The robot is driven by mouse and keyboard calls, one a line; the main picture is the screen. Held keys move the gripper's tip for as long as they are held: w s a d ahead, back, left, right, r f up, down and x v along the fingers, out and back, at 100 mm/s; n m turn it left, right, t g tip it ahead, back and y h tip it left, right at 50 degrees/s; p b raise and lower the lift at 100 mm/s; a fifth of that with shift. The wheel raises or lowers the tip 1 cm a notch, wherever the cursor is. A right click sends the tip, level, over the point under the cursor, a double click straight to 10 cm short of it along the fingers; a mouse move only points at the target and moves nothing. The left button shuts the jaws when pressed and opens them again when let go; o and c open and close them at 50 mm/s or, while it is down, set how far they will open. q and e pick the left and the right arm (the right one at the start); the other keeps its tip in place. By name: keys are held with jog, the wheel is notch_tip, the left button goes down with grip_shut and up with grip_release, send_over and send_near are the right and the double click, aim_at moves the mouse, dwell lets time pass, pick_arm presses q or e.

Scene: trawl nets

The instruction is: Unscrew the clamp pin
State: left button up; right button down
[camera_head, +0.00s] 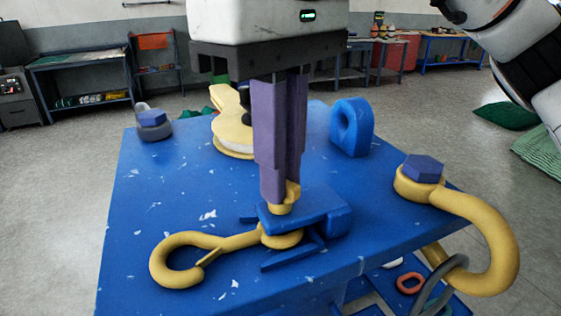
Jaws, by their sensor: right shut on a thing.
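My right gripper (281,180), with long purple fingers, comes straight down over the blue table (180,180). It is shut on the yellow head of the clamp pin (283,208). The pin stands upright at the blue clamp (325,212), and its lower part is hidden. The eye end of a yellow hook (178,262) lies at the clamp, with its open hook end to the left. My left gripper is not in view.
A yellow shackle (495,235) with a blue hex bolt head hangs over the right edge. A blue ring block (350,128), a yellow pulley block (231,135) and a grey shackle with blue bolt (153,122) stand farther back.

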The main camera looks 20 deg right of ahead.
jog(key=n, duration=0.3)
jog(key=shift+f+n, duration=0.25)
jog(key=shift+n, duration=1.85)
jog(key=c, duration=1.9)
grip_release()
jog(key=shift+s, duration=0.1)
jog(key=shift+o, duration=0.2)
jog(key=shift+r, duration=0.1)
jog(key=shift+w, duration=0.2)
